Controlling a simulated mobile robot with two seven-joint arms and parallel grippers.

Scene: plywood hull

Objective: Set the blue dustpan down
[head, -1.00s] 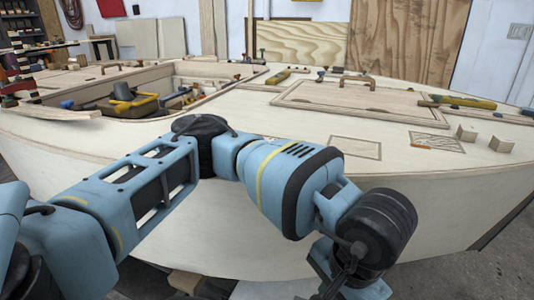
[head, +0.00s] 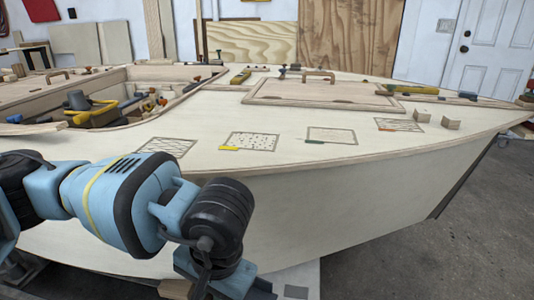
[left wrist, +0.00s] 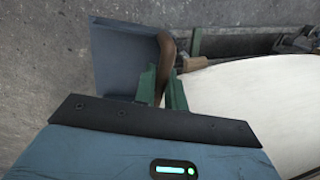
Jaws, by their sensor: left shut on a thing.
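The blue dustpan (left wrist: 120,62) shows in the left wrist view as a flat blue-grey pan with a brown handle (left wrist: 166,55). My left gripper (left wrist: 162,88) has its green fingers shut on the handle. The pan hangs out over the grey floor, beside the pale hull edge. In the head view my left arm comes in from the left and reaches down in front of the hull; its gripper and the dustpan are below the picture or hidden. My right gripper is in neither view.
The pale plywood deck (head: 90,157) carries several outlined patches, such as a dotted one (head: 254,142) and a plain one (head: 332,136). An open well (head: 110,112) with tools is at left. A raised hatch (head: 325,90) and wooden blocks (head: 450,124) are farther back.

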